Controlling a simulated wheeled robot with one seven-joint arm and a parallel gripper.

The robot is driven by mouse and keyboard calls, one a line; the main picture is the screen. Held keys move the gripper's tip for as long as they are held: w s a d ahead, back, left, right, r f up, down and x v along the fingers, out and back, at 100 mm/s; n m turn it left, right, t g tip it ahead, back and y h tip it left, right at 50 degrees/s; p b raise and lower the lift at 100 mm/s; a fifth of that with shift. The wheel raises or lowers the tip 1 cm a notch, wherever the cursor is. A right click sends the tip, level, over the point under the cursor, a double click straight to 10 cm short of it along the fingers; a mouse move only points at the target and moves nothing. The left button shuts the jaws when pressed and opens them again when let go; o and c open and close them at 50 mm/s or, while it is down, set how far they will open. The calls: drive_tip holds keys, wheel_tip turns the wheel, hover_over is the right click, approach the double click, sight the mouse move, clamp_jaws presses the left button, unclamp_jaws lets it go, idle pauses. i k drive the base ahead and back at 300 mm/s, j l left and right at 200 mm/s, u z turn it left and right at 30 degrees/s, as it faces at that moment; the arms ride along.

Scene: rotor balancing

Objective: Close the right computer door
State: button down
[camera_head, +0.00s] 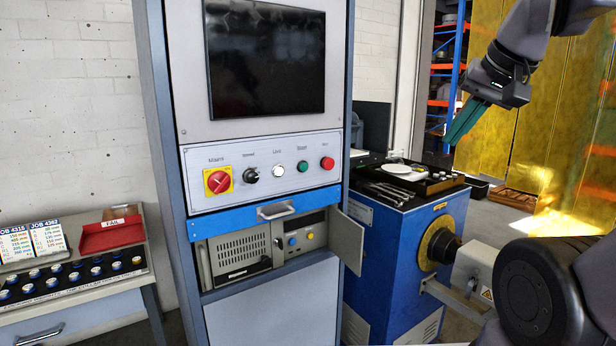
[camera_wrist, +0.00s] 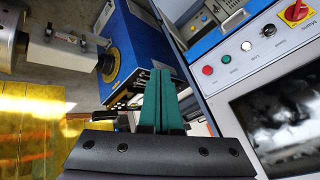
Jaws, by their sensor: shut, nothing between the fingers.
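The right computer door (camera_head: 347,241) is a grey panel at the right side of the computer bay, below the blue drawer. It stands open, swung outward to the right. The left door (camera_head: 203,267) also stands open, seen nearly edge-on at the bay's left side. Inside the bay is a grey computer (camera_head: 245,255) with a vent grille and coloured buttons. My gripper (camera_head: 462,122) is at the upper right, well above and to the right of the door, apart from it. Its green fingers are shut and empty, and they also show in the wrist view (camera_wrist: 161,85).
The blue balancing machine (camera_head: 390,250) stands right behind the open door, with a tray of tools (camera_head: 410,180) on top. A control panel with knobs and a drawer handle (camera_head: 276,212) is above the bay. A side table with a red tray (camera_head: 110,234) is at left.

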sight(345, 237)
drive_tip(key=i+l, duration=0.15)
drive_tip(key=l, duration=0.15)
drive_tip(key=i+l, duration=0.1)
drive_tip(key=l, duration=0.25)
drive_tip(key=i+l, duration=0.15)
drive_tip(key=l, duration=0.15)
drive_tip(key=i+l, duration=0.15)
drive_tip(key=l, duration=0.15)
